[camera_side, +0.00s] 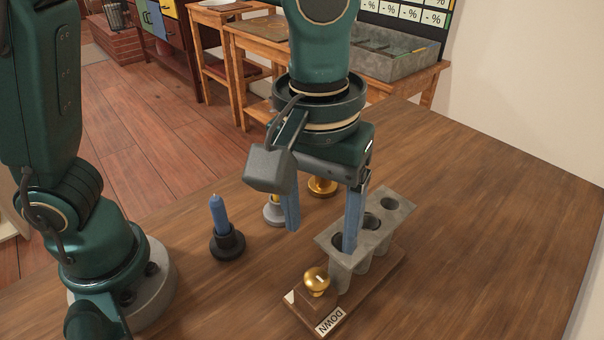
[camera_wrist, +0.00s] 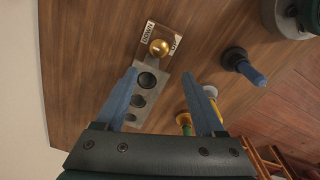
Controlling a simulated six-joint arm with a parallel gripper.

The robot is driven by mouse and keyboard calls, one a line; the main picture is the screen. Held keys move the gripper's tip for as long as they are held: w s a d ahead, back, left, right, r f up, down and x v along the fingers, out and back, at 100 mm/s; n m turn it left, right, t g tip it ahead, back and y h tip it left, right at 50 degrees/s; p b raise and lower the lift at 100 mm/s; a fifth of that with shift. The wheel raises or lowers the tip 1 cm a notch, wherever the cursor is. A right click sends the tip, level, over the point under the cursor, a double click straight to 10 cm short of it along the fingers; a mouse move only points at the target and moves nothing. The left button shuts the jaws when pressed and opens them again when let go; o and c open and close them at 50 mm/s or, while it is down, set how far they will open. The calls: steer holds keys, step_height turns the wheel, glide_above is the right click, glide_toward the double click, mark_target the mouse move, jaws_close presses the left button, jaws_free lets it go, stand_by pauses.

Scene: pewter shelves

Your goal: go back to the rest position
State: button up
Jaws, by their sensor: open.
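My gripper (camera_side: 322,235) is open, with nothing between its two blue fingers. In the side view one finger overlaps the grey block (camera_side: 326,238); I cannot tell whether they touch. In the wrist view the fingers (camera_wrist: 161,76) frame the block (camera_wrist: 152,67) with its row of dark round holes. The block stands on a wooden base (camera_side: 370,292) with a gold knob (camera_side: 316,281) and a "DOWN" label (camera_side: 329,321). The wrist view also shows a second label, partly hard to read. No rest position is marked in view.
A blue candle in a black holder (camera_side: 227,243) stands upright left of my gripper. A silver holder (camera_side: 273,214) and a gold holder (camera_side: 322,187) stand behind, partly hidden. A grey tray (camera_side: 400,62) sits on a back table. The table's right side is clear.

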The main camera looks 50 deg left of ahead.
steer(key=s+a+r+n+t, duration=0.1)
steer(key=a+r+t, duration=0.3)
steer(key=a, duration=0.7)
steer(key=s+a+f+m+t, duration=0.1)
steer(key=s+a+f+m, duration=0.2)
steer(key=s+a+m, duration=0.1)
steer(key=shift+a+m, duration=0.15)
steer(key=shift+m, duration=0.35)
